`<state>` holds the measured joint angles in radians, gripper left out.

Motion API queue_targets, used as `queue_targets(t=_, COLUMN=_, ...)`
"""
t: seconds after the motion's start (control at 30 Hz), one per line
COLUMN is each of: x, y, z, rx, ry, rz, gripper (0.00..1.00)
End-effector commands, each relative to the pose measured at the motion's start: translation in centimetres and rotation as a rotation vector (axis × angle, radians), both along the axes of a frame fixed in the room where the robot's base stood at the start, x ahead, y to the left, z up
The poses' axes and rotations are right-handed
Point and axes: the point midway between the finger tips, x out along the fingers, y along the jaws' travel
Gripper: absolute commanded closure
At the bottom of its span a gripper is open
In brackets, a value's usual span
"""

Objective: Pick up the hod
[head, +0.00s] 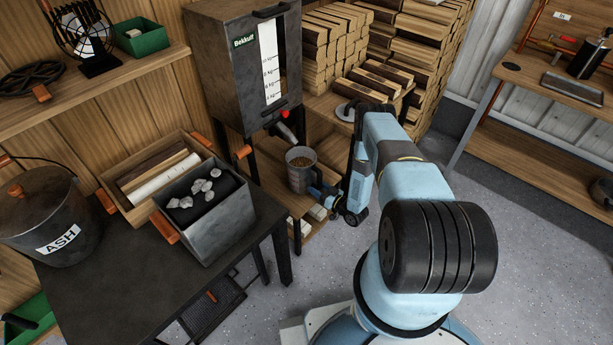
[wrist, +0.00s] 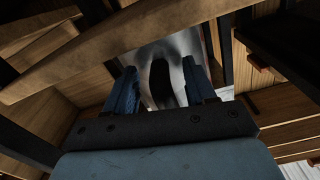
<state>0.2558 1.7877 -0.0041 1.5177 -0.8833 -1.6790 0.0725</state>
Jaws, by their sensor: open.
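The hod (head: 300,178) is a grey metal vessel with brown pellets in it. It stands upright on a low wooden shelf below the hopper's spout in the head view. My gripper (head: 326,194) is at its right side, low down. In the wrist view the shiny metal wall of the hod (wrist: 178,48) is straight ahead, with a dark upright strip like a handle in front of it. My gripper (wrist: 161,75) is open, with one blue finger on each side of that strip. I cannot tell whether the fingers touch it.
The hopper (head: 228,75) with its spout hangs just above the hod. A dark table (head: 130,290) at left bears an ash bucket (head: 48,215), a wooden crate (head: 120,195) and a grey bin of pale lumps (head: 222,222). Stacked firewood (head: 335,40) is behind. Floor at right is clear.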

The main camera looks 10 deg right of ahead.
Motion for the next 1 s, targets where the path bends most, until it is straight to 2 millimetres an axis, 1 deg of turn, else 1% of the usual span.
queue_targets(t=0.23, x=0.21, y=0.11, z=0.01, rx=0.0, ry=0.0, rz=0.0, gripper=0.46)
queue_targets(t=0.8, x=0.18, y=0.02, z=0.0, rx=-0.001, ry=0.0, rz=-0.001, gripper=1.0)
queue_targets(t=1.0, x=0.21, y=-0.01, z=0.04, rx=0.0, ry=-0.001, rz=-0.002, gripper=1.0)
